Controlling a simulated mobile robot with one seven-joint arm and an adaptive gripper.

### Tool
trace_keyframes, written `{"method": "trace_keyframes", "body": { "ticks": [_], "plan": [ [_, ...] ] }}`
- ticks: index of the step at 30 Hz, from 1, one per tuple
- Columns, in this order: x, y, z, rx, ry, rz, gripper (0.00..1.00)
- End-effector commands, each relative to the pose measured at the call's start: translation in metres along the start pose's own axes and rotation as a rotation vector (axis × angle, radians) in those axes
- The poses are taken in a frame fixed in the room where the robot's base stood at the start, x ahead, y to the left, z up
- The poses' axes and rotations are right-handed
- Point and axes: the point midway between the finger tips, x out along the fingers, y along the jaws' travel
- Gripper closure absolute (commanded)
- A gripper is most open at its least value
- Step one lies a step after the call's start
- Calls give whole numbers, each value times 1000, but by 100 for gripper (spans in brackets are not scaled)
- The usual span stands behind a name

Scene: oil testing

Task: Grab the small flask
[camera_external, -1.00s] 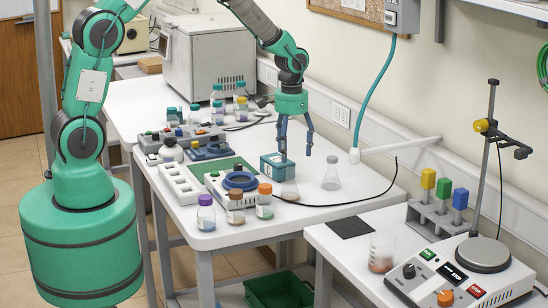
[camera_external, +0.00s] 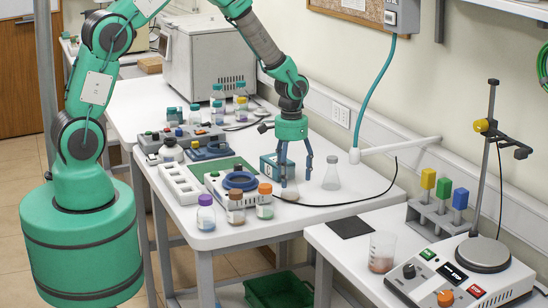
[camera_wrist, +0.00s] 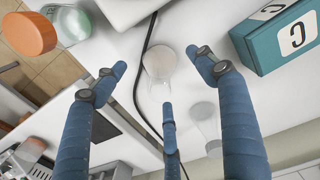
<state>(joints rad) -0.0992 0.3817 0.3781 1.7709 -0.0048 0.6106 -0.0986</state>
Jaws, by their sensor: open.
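A small clear flask (camera_external: 290,194) with pale contents stands on the white table near its front right part. In the wrist view, the flask (camera_wrist: 158,62) sits between the outer fingers, with the middle finger near its body. My gripper (camera_external: 296,182) is open, pointing down around the flask, its fingers spread. Whether any finger touches the glass, I cannot tell. A second clear flask (camera_external: 331,174) stands to the right, outside the fingers. It also shows in the wrist view (camera_wrist: 205,122), beyond the middle finger.
A teal box (camera_external: 269,166) stands just behind and left of the flask. Capped bottles (camera_external: 236,207) and a device with a blue ring (camera_external: 232,182) lie to the left. A black cable (camera_external: 345,203) runs past the flask. The table's right front is mostly clear.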

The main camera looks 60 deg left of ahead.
Motion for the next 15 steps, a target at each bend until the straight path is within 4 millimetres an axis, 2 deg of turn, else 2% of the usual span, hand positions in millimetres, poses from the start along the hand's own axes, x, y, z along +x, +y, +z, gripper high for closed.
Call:
{"method": "trace_keyframes", "body": {
  "ticks": [5, 15],
  "plan": [
    [6, 0, 0, 0, -1, 0, 29],
    [43, -2, 1, 0, -2, 0, 29]
  ]
}}
